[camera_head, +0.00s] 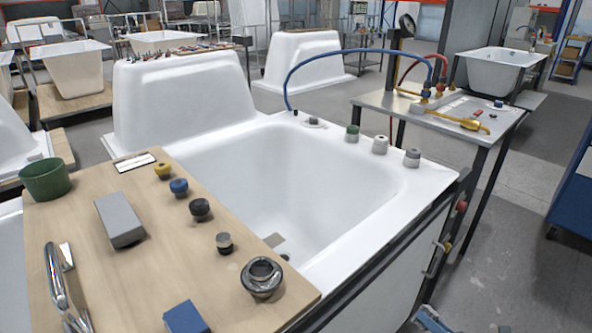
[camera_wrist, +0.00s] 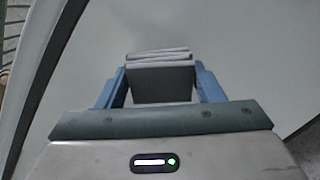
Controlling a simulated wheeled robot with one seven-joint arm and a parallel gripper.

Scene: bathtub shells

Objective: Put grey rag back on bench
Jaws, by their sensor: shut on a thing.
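A grey folded rag (camera_wrist: 161,84) is between the two blue fingers of my gripper (camera_wrist: 160,78) in the wrist view. The fingers are shut on its sides, and its layered edges show at the far end. A broad pale surface lies beyond the rag; I cannot tell how far away it is. The rag does not show clearly in the head view. A steel-topped bench (camera_head: 385,99) on dark legs stands beyond the tub at the right of the head view, with a brass fitting (camera_head: 465,122) and hoses on it.
A white bathtub (camera_head: 375,205) fills the middle. A wooden board (camera_head: 95,280) across its near left holds a green pot (camera_head: 45,180), a grey block (camera_head: 120,219), a blue block (camera_head: 185,317) and several knobs. Bare floor (camera_head: 510,250) lies at the right.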

